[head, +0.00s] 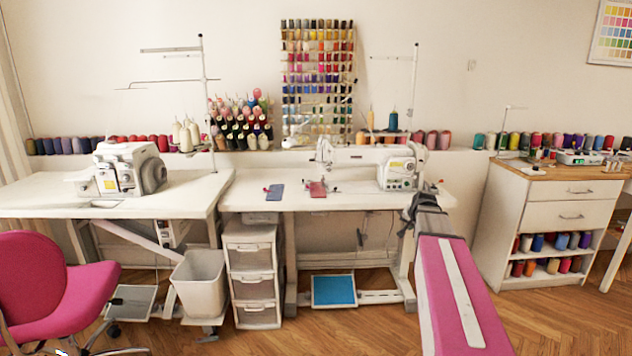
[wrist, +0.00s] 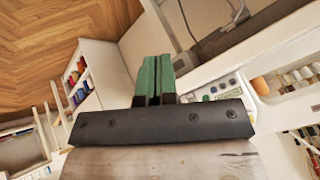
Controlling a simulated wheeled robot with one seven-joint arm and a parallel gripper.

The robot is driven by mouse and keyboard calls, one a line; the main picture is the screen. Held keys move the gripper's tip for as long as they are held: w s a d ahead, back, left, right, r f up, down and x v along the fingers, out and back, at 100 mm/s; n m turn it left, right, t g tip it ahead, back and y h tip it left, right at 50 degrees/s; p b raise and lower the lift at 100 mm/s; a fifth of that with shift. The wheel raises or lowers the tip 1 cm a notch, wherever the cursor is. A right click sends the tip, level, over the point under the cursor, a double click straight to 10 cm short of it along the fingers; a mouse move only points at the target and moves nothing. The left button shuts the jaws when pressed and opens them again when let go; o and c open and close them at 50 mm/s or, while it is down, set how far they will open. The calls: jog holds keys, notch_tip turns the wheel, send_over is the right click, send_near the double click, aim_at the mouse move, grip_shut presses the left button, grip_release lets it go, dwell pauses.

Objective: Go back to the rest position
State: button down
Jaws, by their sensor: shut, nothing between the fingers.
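My gripper (wrist: 156,62) shows in the wrist view as two green fingers on a dark bar. The fingers are together and nothing is between them. They point over the room, with wood floor and white furniture beyond. In the head view I cannot make out the green fingers. A long pink shape with a white stripe (head: 461,290) reaches from the bottom right to a dark end by the middle table; I cannot tell if it is part of my arm.
A white sewing table (head: 345,200) with a sewing machine (head: 396,172) stands in the middle. Another table (head: 60,197) with an overlocker (head: 127,168) is at left. A pink chair (head: 50,290), a grey bin (head: 201,284) and a drawer cabinet (head: 545,220) stand around. Wood floor lies in front.

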jog(key=s+a+f+n+g, duration=0.2)
jog(key=s+a+f, duration=0.3)
jog(key=s, duration=0.4)
jog(key=s+a+f+n+g, duration=0.2)
jog(key=s+a+f+g, duration=0.1)
jog(key=s+a+f, duration=0.3)
jog(key=s+a+f+n+g, duration=0.2)
jog(key=s+a+f, duration=0.4)
jog(key=s, duration=0.5)
jog(key=shift+s+a+n, duration=0.3)
jog(key=shift+s, duration=0.05)
dwell(1.7)
